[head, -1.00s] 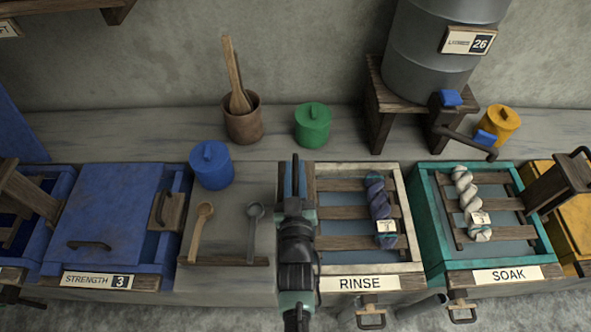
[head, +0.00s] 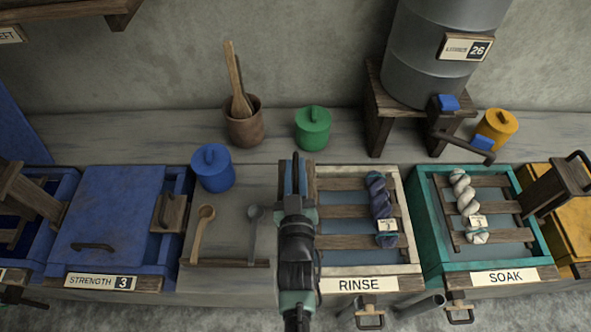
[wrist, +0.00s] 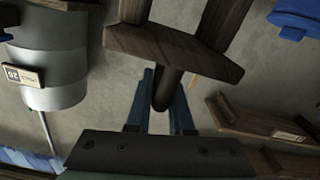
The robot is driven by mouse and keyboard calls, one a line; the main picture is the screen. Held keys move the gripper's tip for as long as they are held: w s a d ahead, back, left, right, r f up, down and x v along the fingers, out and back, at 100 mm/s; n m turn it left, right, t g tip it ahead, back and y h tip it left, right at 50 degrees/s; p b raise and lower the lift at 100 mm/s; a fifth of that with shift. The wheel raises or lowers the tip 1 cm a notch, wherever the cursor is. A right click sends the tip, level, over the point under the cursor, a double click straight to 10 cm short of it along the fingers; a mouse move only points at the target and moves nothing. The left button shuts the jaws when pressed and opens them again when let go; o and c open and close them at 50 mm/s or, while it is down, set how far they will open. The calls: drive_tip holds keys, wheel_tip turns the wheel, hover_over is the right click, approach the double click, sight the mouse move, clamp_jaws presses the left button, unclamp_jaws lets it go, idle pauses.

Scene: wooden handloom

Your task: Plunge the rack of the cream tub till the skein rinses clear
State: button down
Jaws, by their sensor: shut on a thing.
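The cream tub (head: 410,222), labelled RINSE, stands right of the middle in the head view. Its wooden rack (head: 353,241) has several slats across bluish liquid. A twisted blue-purple skein (head: 379,196) with teal at its lower end and a small tag lies on the rack. My gripper (head: 296,178) is over the tub's left end, its arm covering part of that side. In the wrist view my gripper (wrist: 163,88) has its blue fingers on either side of a dark bar, shut on the handle (wrist: 166,92) of a wooden frame. How clear the liquid is cannot be told.
A teal SOAK tub (head: 428,235) with a pale skein stands close on the right. A blue lidded vat (head: 110,215) and two spoons (head: 203,230) are left. Blue (head: 213,172) and green (head: 313,130) canisters and a grey drum (head: 440,50) stand behind.

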drive_tip(key=shift+d+r, duration=0.1)
drive_tip(key=shift+r, duration=0.5)
drive_tip(key=shift+w, duration=0.1)
drive_tip(key=c, duration=0.8)
unclamp_jaws()
drive_tip(key=shift+c, duration=0.2)
drive_tip(key=shift+f, duration=0.1)
drive_tip(key=shift+s+f, duration=0.1)
drive_tip(key=shift+s, duration=0.45)
drive_tip(key=s+b, duration=0.2)
drive_tip(key=s, duration=1)
